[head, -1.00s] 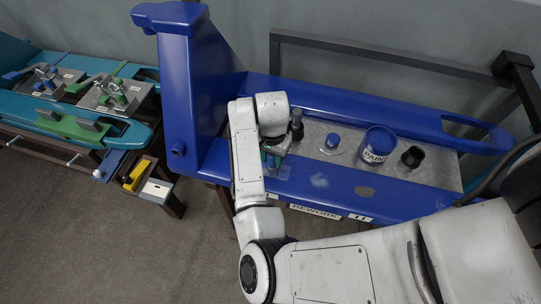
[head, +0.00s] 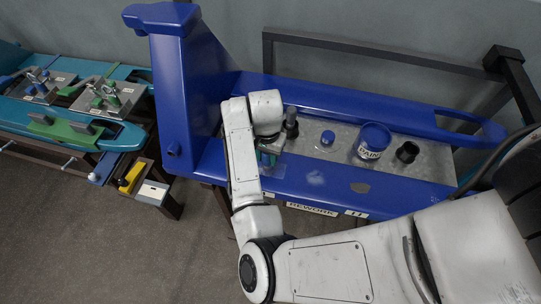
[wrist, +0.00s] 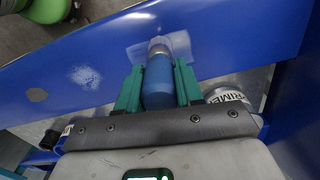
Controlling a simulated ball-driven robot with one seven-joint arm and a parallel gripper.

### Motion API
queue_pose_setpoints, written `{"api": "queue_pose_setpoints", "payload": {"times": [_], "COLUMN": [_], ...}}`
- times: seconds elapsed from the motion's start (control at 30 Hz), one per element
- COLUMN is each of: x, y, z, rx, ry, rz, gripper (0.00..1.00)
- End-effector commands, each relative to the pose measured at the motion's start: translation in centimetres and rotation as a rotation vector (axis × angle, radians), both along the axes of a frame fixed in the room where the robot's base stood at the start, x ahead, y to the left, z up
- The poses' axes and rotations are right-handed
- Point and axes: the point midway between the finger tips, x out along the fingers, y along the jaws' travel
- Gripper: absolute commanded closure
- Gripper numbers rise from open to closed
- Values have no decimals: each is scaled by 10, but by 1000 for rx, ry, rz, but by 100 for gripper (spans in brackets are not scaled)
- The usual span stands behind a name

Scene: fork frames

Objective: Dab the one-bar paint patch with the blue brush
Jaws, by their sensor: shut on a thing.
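My gripper (wrist: 158,85) has green fingers closed on the blue brush (wrist: 158,82), seen in the wrist view. The brush points at the blue rail, its metal collar over a pale, squarish paint patch (wrist: 182,42). No bar mark is readable beside the patch under the brush.
A primer can (wrist: 228,96) sits close to the right finger. A tall blue post (head: 182,85) rises left of my arm.

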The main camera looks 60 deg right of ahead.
Motion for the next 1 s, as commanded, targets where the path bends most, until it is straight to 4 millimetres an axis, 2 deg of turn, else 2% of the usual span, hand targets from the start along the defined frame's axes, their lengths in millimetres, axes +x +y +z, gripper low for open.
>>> {"api": "queue_pose_setpoints", "payload": {"times": [0.47,1.0], "x": [4,-13], "y": [1,-5], "z": [1,-1], "rx": [-1,-2], "ry": [0,0], "rz": [0,-1], "gripper": [99,99]}}
